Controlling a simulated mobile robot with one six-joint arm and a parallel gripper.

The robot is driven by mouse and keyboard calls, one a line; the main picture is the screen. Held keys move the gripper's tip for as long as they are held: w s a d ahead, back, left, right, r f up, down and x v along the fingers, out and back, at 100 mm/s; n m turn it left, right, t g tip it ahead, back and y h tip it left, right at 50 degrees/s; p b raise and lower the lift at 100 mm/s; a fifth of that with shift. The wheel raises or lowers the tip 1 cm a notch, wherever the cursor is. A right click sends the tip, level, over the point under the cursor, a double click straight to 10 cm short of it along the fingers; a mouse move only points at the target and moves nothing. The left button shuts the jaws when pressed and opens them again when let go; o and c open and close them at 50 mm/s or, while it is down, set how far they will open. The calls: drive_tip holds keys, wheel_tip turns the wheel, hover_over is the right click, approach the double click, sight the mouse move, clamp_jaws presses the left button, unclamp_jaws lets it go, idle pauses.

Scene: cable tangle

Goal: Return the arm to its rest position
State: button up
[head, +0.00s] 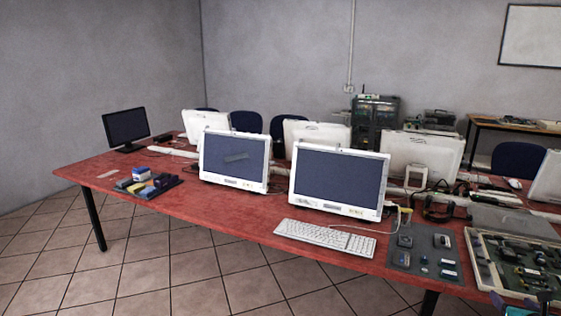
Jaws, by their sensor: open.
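My gripper (521,299) just enters the head view at the bottom right corner, in front of the open tray of electronics. Only its tips show, a bluish one on the left and a darker one on the right, standing apart with nothing seen between them. It is open. The rest of my arm is below the picture's edge and hidden. I cannot tell whether the tips touch the tray.
A long red table (240,222) carries white all-in-one computers (340,177), a keyboard (325,237), a dark mat with small parts (424,252) and a tray of electronics (482,283). Cables lie around the mat (440,207). Tiled floor (150,280) is clear at left.

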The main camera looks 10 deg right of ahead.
drive_tip(key=w+a+f+n+y, duration=0.25)
drive_tip(key=w+a+f, duration=0.35)
drive_tip(key=w+a, duration=0.35)
drive_tip(key=w+a+f+n+y, duration=0.1)
drive_tip(key=w+a+f+y, duration=0.2)
drive_tip(key=w+a+f, duration=0.6)
drive_tip(key=w+a+f+n+g+y, duration=0.15)
drive_tip(key=a+f+n, duration=0.35)
drive_tip(key=a, duration=0.8)
drive_tip(key=w+a+f+n+g+y, duration=0.1)
drive_tip(key=a+f+n+g+y, duration=0.15)
drive_tip(key=a+f, duration=0.7)
drive_tip(key=s+a+f+n+g+y, duration=0.1)
drive_tip(key=s+a+f+n+g, duration=0.1)
drive_tip(key=s+a+f+n, duration=0.45)
drive_tip(key=s+a+f+n+g, duration=0.15)
drive_tip(key=s+a, duration=0.25)
drive_tip(key=a, duration=0.6)
drive_tip(key=s+a+f+n+g+y, duration=0.1)
drive_tip(key=s+a+f+n+g, duration=0.3)
drive_tip(key=a, duration=0.4)
drive_tip(key=s+a+f+n+g+h, duration=0.1)
drive_tip(key=s+a+f+n+g, duration=0.15)
drive_tip(key=s+n, duration=0.7)
drive_tip(key=s+d+n+g+h, duration=0.2)
drive_tip(key=s+d+n, duration=0.3)
drive_tip(key=s+n, duration=0.3)
drive_tip(key=shift+s+d+f+n+h, duration=0.25)
drive_tip(key=shift+s+d+n+h, duration=0.15)
drive_tip(key=shift+n, duration=0.85)
